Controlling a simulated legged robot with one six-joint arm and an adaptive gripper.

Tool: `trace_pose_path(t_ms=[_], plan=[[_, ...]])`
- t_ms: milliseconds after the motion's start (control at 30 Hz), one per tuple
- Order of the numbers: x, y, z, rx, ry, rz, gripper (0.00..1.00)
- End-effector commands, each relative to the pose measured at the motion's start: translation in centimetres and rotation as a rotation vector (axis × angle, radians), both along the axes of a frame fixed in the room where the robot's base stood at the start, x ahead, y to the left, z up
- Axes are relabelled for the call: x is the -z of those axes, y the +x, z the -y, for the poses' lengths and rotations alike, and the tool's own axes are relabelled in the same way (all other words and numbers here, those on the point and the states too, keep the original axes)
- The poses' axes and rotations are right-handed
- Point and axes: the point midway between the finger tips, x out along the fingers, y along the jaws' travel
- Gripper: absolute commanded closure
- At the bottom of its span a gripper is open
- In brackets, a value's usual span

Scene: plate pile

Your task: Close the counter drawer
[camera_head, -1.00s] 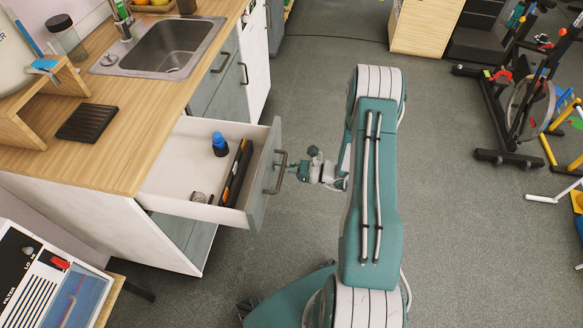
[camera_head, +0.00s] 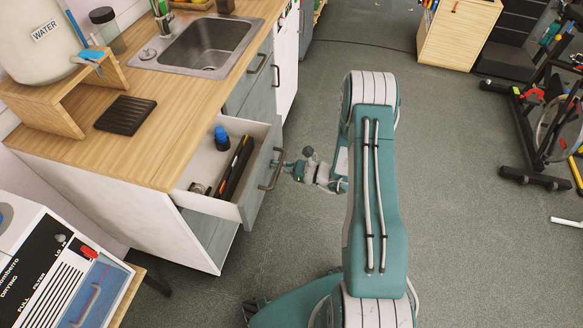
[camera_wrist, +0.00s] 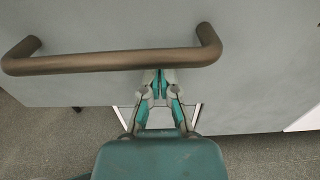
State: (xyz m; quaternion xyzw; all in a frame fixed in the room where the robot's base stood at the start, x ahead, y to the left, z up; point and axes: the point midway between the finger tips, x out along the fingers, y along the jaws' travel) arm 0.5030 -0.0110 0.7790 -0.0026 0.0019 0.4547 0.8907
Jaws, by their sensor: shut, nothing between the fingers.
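The counter drawer (camera_head: 214,209) is partly open, sticking out from the counter toward my arm. It has a grey front (camera_head: 264,188) with a brown bar handle (camera_head: 274,168). Inside are a blue-capped bottle (camera_head: 221,139) and a long dark item (camera_head: 236,168). My gripper (camera_head: 284,168) is at the drawer front by the handle. In the wrist view the handle (camera_wrist: 110,64) crosses above my gripper (camera_wrist: 160,76), whose fingers are together, empty, with the tips at the handle's lower edge near the grey front. I cannot tell whether they touch the front.
The wooden counter (camera_head: 140,154) carries a sink (camera_head: 205,45), a black rack (camera_head: 125,114) and a water container (camera_head: 36,40) on a wooden stand. A white appliance (camera_head: 62,262) stands at the lower left. Open grey floor (camera_head: 450,220) lies to the right.

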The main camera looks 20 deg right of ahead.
Motion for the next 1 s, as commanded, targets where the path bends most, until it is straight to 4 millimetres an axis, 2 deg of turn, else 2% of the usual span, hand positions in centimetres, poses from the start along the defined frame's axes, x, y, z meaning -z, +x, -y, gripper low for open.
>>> trace_pose_path(t_ms=[33, 600, 800, 1000], plan=[[0.0, 0.7, -1.2, -0.006, 0.0, 0.001, 1.0], [0.1, 9.7, -13.8, -0.005, -0.001, 0.002, 1.0], [0.1, 11.9, -16.6, -0.002, 0.0, 0.002, 1.0], [0.1, 13.3, -18.1, 0.0, 0.003, 0.0, 1.0]])
